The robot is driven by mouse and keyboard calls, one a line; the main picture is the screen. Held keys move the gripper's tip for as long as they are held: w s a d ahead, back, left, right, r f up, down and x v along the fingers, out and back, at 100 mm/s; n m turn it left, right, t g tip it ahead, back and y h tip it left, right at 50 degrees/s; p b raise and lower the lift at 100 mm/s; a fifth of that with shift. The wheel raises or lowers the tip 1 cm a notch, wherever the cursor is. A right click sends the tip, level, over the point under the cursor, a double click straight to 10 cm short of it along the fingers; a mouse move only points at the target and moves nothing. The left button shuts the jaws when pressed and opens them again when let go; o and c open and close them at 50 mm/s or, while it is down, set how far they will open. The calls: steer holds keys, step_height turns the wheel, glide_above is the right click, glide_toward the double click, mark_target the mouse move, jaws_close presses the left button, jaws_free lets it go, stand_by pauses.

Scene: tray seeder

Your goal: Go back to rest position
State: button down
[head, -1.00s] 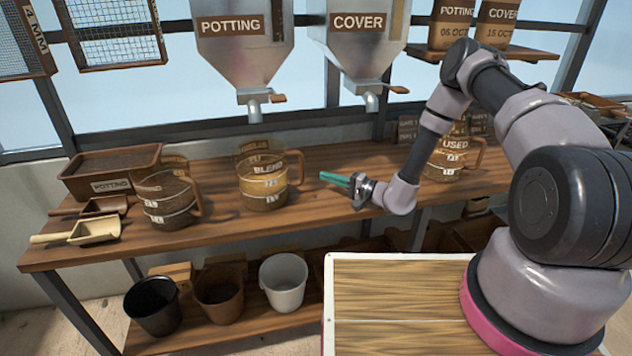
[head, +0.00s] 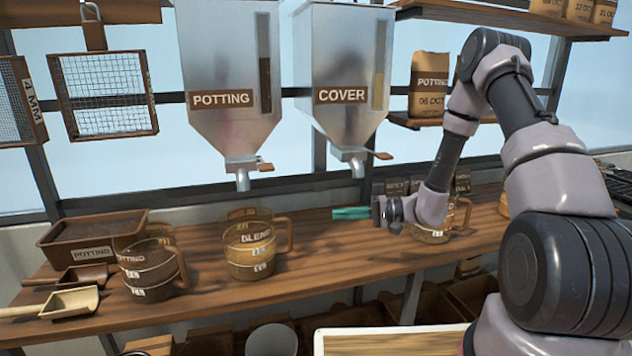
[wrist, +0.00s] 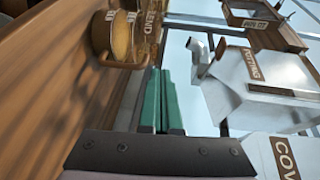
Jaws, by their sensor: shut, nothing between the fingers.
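My gripper (head: 352,213) is out over the wooden bench, pointing left in the head view, with its green fingers together and nothing between them. The fingers also show in the wrist view (wrist: 160,100), side by side. The BLEND jug (head: 250,252) stands on the bench to the left of the fingertips, apart from them. In the wrist view the BLEND jug (wrist: 122,38) appears beyond the fingertips at upper left.
The POTTING hopper (head: 225,100) and COVER hopper (head: 341,95) hang above the bench (head: 320,240). A jug (head: 150,270), a POTTING tray (head: 92,238) and a scoop (head: 70,302) sit at left. Another jug (head: 432,236) stands behind my wrist. A wooden-topped board (head: 390,343) is in front.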

steer(key=s+d+r+n+g+h, duration=0.1)
steer(key=s+d+r+g+h, duration=0.15)
steer(key=s+r, duration=0.45)
steer(key=s+d+r+n+g+h, duration=0.15)
steer(key=s+r+h, duration=0.25)
steer(key=r, duration=0.6)
steer(key=s+d+r+m+t+h, duration=0.5)
steer(key=s+d+r+t+h, duration=0.3)
steer(key=s+d+r, duration=0.3)
step_height(320, 180, up, 4)
steer(key=shift+s+d+f+t, duration=0.25)
steer(key=shift+s+d+t, duration=0.25)
steer(key=shift+d, duration=0.45)
